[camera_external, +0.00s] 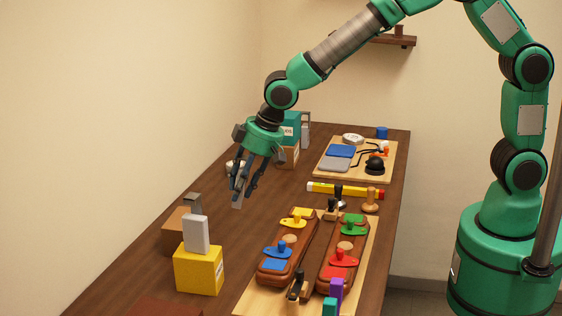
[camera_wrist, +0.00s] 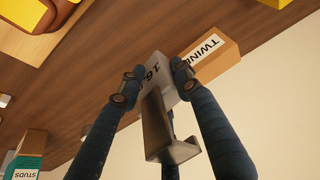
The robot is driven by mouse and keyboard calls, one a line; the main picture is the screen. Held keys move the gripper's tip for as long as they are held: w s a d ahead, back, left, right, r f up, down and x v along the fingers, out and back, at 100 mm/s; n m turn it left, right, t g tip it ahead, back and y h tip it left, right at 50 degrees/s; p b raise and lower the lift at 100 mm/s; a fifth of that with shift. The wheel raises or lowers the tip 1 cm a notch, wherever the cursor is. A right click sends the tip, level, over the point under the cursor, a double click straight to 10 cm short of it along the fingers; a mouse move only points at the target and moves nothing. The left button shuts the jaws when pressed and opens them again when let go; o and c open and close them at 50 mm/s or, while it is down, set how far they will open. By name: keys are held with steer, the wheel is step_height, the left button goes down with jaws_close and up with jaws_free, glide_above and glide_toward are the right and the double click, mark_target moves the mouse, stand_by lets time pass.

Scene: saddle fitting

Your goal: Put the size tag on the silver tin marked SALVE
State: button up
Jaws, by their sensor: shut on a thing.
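My gripper (camera_external: 242,190) hangs above the left part of the table. Its fingers are shut on a grey size tag (camera_external: 238,200). In the wrist view the tag (camera_wrist: 152,75) carries turned figures that look like 16, and a bent metal hook or clip (camera_wrist: 165,130) projects from it towards the camera. No SALVE marking is readable in either view. A small pale object (camera_external: 231,166) shows partly behind the gripper, too small to identify as the tin.
A box marked TWIN… (camera_wrist: 215,58) lies beyond the tag. A teal box (camera_external: 290,125) stands at the back; a yellow box (camera_external: 199,270) stands in front with a grey piece (camera_external: 196,234) on top. Saddle parts on a board (camera_external: 250,300) fill the front right. Bare table lies between.

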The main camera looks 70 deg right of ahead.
steer(key=shift+m+g, duration=0.6)
steer(key=w+d+p, duration=0.1)
steer(key=d+p, duration=0.2)
steer(key=d, duration=0.3)
steer(key=d+p, duration=0.2)
steer(key=d, duration=0.4)
steer(key=w+d+p, duration=0.1)
steer(key=d+p, duration=0.2)
steer(key=d, duration=0.2)
steer(key=shift+w+d+r+p, duration=0.3)
steer(key=shift+w+d, duration=0.05)
steer(key=shift+d, duration=0.05)
steer(key=shift+c, duration=0.2)
steer(key=s+d+m+p, duration=0.1)
steer(key=d+p, duration=0.6)
steer(key=d, duration=1)
steer(key=shift+s+d+f+g, duration=0.3)
steer(key=shift+s+f+g, duration=0.15)
steer(key=shift+s, duration=0.1)
steer(key=shift+w, duration=0.1)
steer(key=w+d, duration=0.1)
steer(key=w, duration=0.4)
steer(key=w+d+f, duration=0.1)
steer(key=w, duration=0.4)
steer(key=w+d+p, duration=0.1)
steer(key=w+d, duration=0.1)
steer(key=w, duration=0.3)
steer(key=shift+w+f, duration=0.15)
steer(key=shift+f, duration=0.05)
